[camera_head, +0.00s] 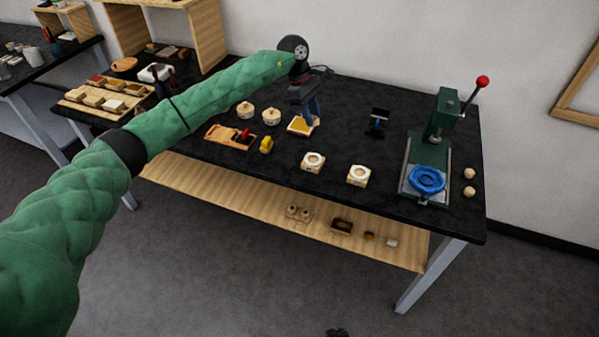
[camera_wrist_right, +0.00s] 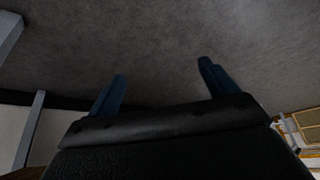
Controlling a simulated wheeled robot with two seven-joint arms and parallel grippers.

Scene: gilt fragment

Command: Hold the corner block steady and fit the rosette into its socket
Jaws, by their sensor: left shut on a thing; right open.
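My left gripper (camera_head: 311,106) points down at the back middle of the black table, its blue fingers shut on a small pale block with a golden-yellow top (camera_head: 298,127). It looks like the corner block; the fingers hide part of it, and I cannot make out its socket. Two pale blocks with round ring-shaped tops, one on the left (camera_head: 313,161) and one on the right (camera_head: 359,175), stand near the front edge. Two round cream pieces (camera_head: 245,109) (camera_head: 271,117) stand left of the gripper. I cannot tell which piece is the rosette. My right gripper (camera_wrist_right: 160,88) is open and empty above the grey floor.
A wooden tray (camera_head: 231,138) and a small yellow item (camera_head: 267,145) lie left of the held block.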

